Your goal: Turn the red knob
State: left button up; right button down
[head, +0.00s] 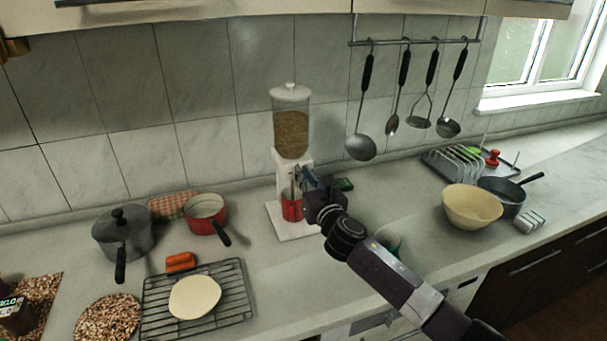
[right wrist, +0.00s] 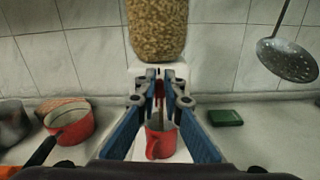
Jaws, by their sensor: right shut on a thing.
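The dispenser (head: 291,133) is a clear canister of brown grain with a white lid on a white stand against the tiled wall. It also shows in the right wrist view (right wrist: 157,28). The red knob (right wrist: 159,89) shows as a narrow red bit between the fingertips of my right gripper (right wrist: 159,78), on the stand's front below the canister. My right gripper (head: 303,177) is shut on the knob, and its fingers hide most of it. In the head view I cannot make the knob out. A red mug (head: 291,209) stands on the dispenser base below the gripper. My left gripper is out of view.
Left on the counter are a grey pot (head: 122,240), a red saucepan (head: 206,222) and a wire rack (head: 235,298). Right are a cream bowl (head: 471,207) and a dark pan (head: 512,193). Utensils hang from a rail (head: 415,41). A green item (right wrist: 224,117) lies right of the dispenser.

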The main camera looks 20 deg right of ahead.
jog(key=shift+d+f+m+b, duration=0.2)
jog(key=shift+f+m, duration=0.2)
jog(key=shift+m, duration=2.35)
jog(key=shift+d+f+m+b, duration=0.1)
jog(key=shift+d+f+m, duration=0.2)
jog(key=shift+m, duration=2.4)
jog(key=shift+d+f+m+b, duration=0.15)
jog(key=shift+f+m, duration=0.3)
jog(key=shift+m, duration=2.3)
jog(key=shift+r, duration=0.1)
jog(key=c, duration=2.1)
grip_release()
jog(key=shift+w+a, duration=0.1)
jog(key=shift+a, duration=0.05)
